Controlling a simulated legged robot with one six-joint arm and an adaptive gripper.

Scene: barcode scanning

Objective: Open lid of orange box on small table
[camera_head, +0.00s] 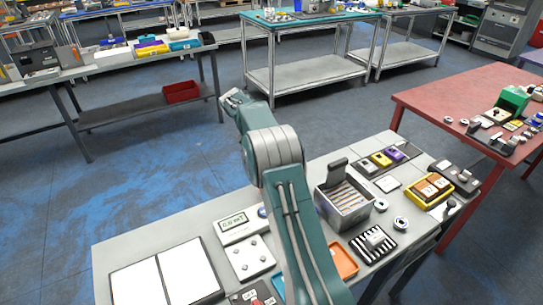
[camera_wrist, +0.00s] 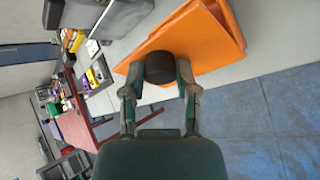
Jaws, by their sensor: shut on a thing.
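In the wrist view, the orange box (camera_wrist: 215,35) lies beyond my fingers. A dark round knob (camera_wrist: 160,66) sits at its near edge. My gripper (camera_wrist: 160,75) is shut on this knob, with one finger on each side. Whether the lid is raised cannot be told from this angle. In the head view, an orange box (camera_head: 342,260) shows partly on the small grey table (camera_head: 125,250), to the right of my arm. My arm hides its left part, and my fingers cannot be made out there.
A metal bin (camera_head: 345,205) with a slotted inside stands behind the orange box. A striped block (camera_head: 372,243) and small round items lie right of it. A display device (camera_head: 240,225) and white panels (camera_head: 165,275) lie left. A red table (camera_head: 440,95) stands at right.

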